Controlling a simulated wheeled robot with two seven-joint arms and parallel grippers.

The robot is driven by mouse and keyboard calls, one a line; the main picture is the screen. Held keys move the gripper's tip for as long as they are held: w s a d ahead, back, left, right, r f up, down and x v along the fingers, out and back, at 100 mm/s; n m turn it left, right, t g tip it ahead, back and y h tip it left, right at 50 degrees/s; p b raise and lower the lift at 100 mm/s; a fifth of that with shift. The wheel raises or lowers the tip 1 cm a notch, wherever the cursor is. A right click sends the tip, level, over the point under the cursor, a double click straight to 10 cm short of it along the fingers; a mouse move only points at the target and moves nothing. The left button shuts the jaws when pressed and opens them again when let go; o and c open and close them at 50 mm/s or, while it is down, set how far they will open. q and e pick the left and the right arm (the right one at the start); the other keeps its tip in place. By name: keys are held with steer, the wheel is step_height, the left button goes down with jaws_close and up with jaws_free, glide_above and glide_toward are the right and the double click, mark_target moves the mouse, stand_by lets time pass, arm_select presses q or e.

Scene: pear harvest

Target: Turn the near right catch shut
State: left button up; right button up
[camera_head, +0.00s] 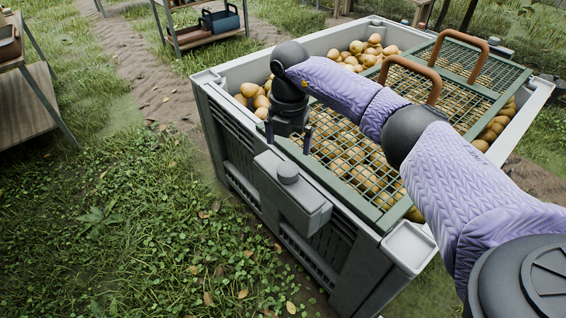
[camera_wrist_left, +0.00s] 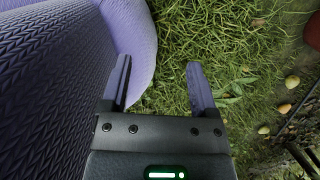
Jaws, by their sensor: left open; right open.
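A large grey crate (camera_head: 232,128) full of pears is covered by green mesh lid panels (camera_head: 345,150) with brown handles (camera_head: 411,70). On the crate's near side a grey block (camera_head: 292,200) carries a round dark knob (camera_head: 287,171), which looks like a catch; I cannot tell how far it is turned. My right gripper (camera_head: 288,145) points down just above and behind the knob, open with nothing between its fingers, apparently not touching it. My left gripper (camera_wrist_left: 157,80) shows only in the left wrist view, open and empty above grass.
A wooden table (camera_head: 30,100) stands at the left, and a shelf with a blue-grey box (camera_head: 220,20) at the back. Several fallen pears (camera_wrist_left: 284,109) lie at the right of the left wrist view.

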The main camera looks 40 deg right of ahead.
mark_target(288, 168)
step_height(288, 168, down, 8)
steer(key=b, duration=0.4)
steer(key=shift+f, duration=0.2)
steer(key=shift+r, duration=0.15)
steer(key=c, duration=0.7)
jaws_close()
arm_select(q)
steer(key=x, duration=0.4)
steer(key=shift+s+d, duration=0.2)
steer(key=shift+s, duration=0.2)
